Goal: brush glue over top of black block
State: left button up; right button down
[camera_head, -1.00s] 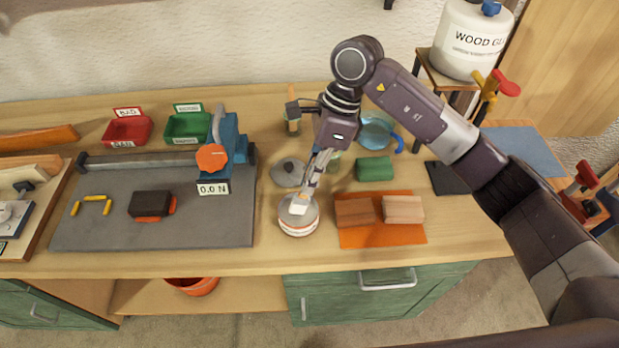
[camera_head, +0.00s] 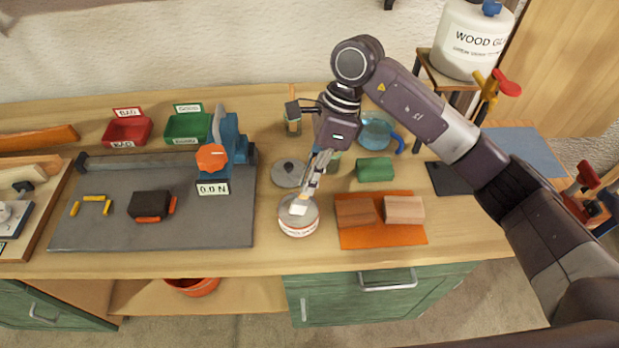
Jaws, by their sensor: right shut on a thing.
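My right gripper (camera_head: 316,168) points down over the bench and is shut on a brush (camera_head: 299,207). The brush's pale bristle end is at the mouth of a round white glue pot (camera_head: 298,226); I cannot tell how deep it reaches in. The fingers hide most of the handle. My left gripper is out of view.
The pot's grey lid (camera_head: 288,173) lies behind it. Wooden blocks (camera_head: 404,211) rest on an orange mat (camera_head: 385,239) to the right. A blue clamp with orange knob (camera_head: 211,157) stands on the plate's rear right. Red (camera_head: 127,132) and green (camera_head: 187,128) bins are behind.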

jog(key=shift+d, duration=0.1)
jog(key=shift+r+p, duration=0.45)
jog(key=shift+r, duration=0.45)
jog(key=shift+r+p, duration=0.95)
jog(key=shift+r, duration=1.65)
jog(key=shift+s+d+f+n, duration=0.15)
jog(key=shift+s+d+n, duration=0.1)
jog(key=shift+d+n, duration=0.3)
jog(key=s+d+n+h, duration=0.2)
jog(key=s+d+n, duration=0.3)
jog(key=d+n, duration=0.2)
jog(key=s+d+f+n+g+h+b, duration=0.1)
jog(key=s+d+n+h, duration=0.2)
jog(key=s+d+n, duration=0.2)
jog(key=d+n, duration=0.3)
jog(key=n, duration=0.2)
jog(key=shift+s+h, duration=0.3)
jog(key=shift+s, duration=0.1)
